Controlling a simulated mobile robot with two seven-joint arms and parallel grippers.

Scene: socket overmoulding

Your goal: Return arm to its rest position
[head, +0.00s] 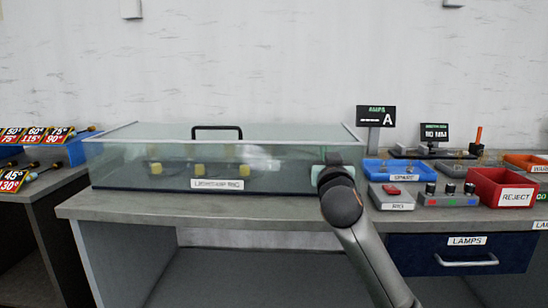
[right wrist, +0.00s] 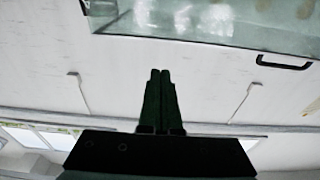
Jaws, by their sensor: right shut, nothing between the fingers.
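My right arm (head: 368,255) comes up from the lower right in the head view. Its wrist and gripper (head: 333,160) stand in front of the right end of a glass-covered case. The fingertips are mostly hidden behind the wrist there. In the right wrist view my right gripper (right wrist: 160,72) shows two dark fingers pressed together, with nothing between them. My left gripper is in neither view.
The glass case (head: 130,165) with a black handle (head: 217,129) holds several yellow blocks. To its right are a blue tray (head: 380,168), a control box (head: 448,199), a red REJECT bin (head: 503,188) and a display (head: 376,117). A LAMPS drawer (head: 466,265) is below.

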